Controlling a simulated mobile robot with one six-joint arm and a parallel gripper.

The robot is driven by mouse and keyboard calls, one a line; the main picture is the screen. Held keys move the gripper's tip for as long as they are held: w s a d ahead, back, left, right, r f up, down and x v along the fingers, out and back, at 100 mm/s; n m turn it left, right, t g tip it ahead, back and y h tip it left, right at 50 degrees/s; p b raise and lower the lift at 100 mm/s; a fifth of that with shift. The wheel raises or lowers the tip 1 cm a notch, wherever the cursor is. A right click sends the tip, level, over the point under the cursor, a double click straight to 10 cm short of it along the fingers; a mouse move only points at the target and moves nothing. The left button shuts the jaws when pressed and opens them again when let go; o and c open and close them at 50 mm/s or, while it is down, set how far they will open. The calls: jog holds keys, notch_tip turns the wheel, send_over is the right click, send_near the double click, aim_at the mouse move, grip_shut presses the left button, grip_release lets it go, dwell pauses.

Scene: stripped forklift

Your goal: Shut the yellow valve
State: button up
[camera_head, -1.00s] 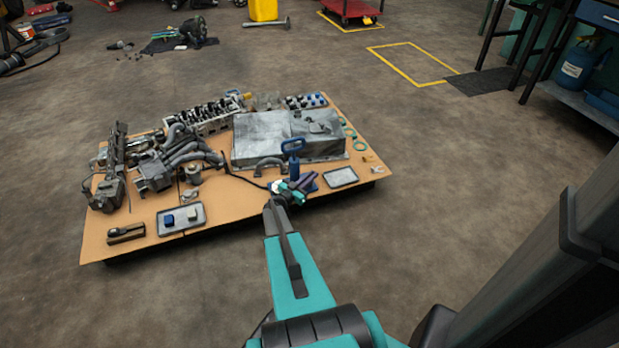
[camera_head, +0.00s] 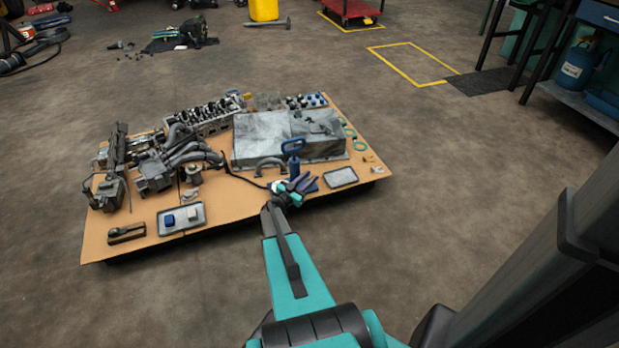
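My gripper (camera_head: 306,185), with dark fingers and a teal and white wrist, is over the front edge of the cardboard-coloured board, beside a blue handled tool (camera_head: 294,165). The fingers are small and dark, and I cannot tell whether they are open or shut, or whether they touch the blue tool's base. I cannot make out a yellow valve for certain. A small yellowish piece (camera_head: 369,158) lies at the board's right edge, right of my gripper, too small to identify.
The board (camera_head: 240,204) carries a large grey metal cover (camera_head: 265,140), a manifold (camera_head: 185,158), a cylinder head (camera_head: 215,116), and trays (camera_head: 341,177) (camera_head: 181,229). Green rings (camera_head: 350,133) lie at right. A yellow bin (camera_head: 263,10) stands far back. The floor around the board is mostly clear.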

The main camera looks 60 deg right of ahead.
jog(key=w+a+p, duration=0.1)
jog(key=a+p, duration=0.1)
jog(key=a, duration=1)
jog(key=shift+w+a+p, duration=0.3)
jog(key=shift+w+p, duration=0.05)
jog(key=shift+w, duration=0.05)
